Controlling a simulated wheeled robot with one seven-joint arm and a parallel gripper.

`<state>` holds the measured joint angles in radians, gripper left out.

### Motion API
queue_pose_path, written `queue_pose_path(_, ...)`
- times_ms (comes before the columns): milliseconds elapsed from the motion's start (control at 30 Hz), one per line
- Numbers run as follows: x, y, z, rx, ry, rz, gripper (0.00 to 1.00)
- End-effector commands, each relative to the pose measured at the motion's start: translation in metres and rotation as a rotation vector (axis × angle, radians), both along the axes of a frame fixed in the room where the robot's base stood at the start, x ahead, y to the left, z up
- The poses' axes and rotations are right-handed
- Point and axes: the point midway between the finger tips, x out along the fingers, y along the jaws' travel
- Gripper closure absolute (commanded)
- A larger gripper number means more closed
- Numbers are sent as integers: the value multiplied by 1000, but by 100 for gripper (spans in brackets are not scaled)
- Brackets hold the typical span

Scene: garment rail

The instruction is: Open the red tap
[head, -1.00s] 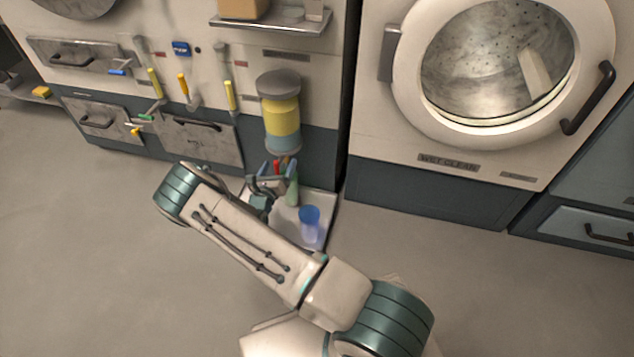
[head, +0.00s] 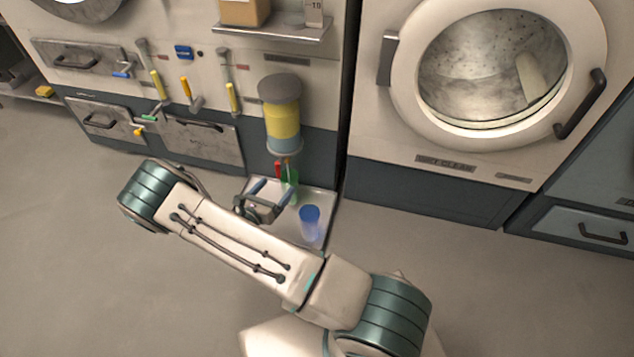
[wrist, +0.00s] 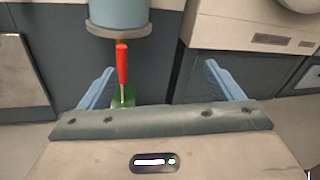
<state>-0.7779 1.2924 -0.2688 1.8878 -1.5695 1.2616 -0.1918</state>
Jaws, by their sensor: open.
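The red tap (wrist: 122,62) is a red lever under a cylindrical tank (head: 282,120) with a yellow band, mounted on the machine front. It shows small in the head view (head: 278,170), hanging below the tank. My gripper (wrist: 160,78) is open and empty, with its two blue fingers apart. The red lever lies between the fingers in the wrist view, nearer the left finger, and appears beyond them; contact is not visible. In the head view my gripper (head: 270,190) is just below and left of the tap. A green bottle-like object (head: 291,188) stands below the tap.
A blue cup (head: 309,222) stands on a pale tray (head: 325,203) below the tank. Several yellow-handled levers and drawers are on the panel to the left. A round-door washer (head: 408,90) is at the right. The floor at the left is clear.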

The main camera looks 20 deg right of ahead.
Motion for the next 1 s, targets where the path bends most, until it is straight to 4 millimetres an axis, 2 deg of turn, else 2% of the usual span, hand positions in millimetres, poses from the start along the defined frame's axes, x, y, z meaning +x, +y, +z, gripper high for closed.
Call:
queue_pose_path(400, -20, -37, 46, 200, -102, -288, 14)
queue_pose_path(1000, -67, -73, 98, 486, -255, -671, 14)
